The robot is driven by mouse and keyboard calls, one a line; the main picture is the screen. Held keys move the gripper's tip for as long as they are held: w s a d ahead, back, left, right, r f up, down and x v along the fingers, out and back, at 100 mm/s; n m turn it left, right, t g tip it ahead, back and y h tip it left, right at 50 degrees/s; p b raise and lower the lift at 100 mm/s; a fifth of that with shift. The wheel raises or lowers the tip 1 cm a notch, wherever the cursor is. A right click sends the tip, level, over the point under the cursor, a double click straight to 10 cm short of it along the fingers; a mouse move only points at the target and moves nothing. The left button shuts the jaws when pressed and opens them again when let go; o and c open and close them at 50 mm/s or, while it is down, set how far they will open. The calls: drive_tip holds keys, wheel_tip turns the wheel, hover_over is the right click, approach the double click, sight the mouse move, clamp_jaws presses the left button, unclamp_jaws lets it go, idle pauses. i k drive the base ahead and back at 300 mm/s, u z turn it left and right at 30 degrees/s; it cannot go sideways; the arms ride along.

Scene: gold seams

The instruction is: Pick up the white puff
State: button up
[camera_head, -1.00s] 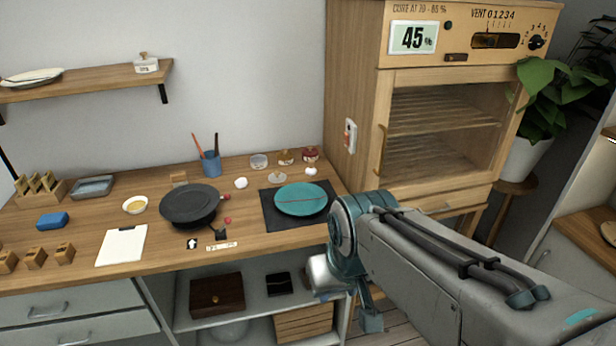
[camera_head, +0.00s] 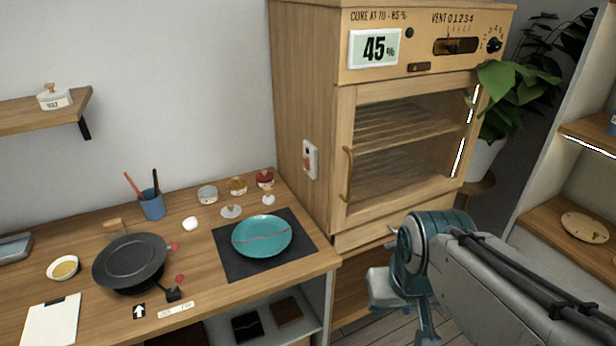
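A small rounded white puff (camera_head: 190,224) lies on the wooden worktop, between the dark pan and the small jars. A second small white thing (camera_head: 268,199) stands by the dark red-topped jar; I cannot tell from here whether it is also a puff. My arm comes in from the lower right. Its end, with my gripper (camera_head: 425,322), hangs low in front of the cabinet, off the right end of the worktop and well away from the white puff. The fingers are not clear enough to tell open from shut. I see nothing held.
A teal plate (camera_head: 262,238) with a reddish seam lies on a dark mat (camera_head: 229,262). A dark pan (camera_head: 130,262), a blue cup of tools (camera_head: 151,205) and a small bowl (camera_head: 64,268) share the worktop. A wooden curing cabinet (camera_head: 301,90) reading 45% stands right of it.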

sight(268, 199)
drive_tip(key=i, duration=0.9)
drive_tip(key=u, duration=0.8)
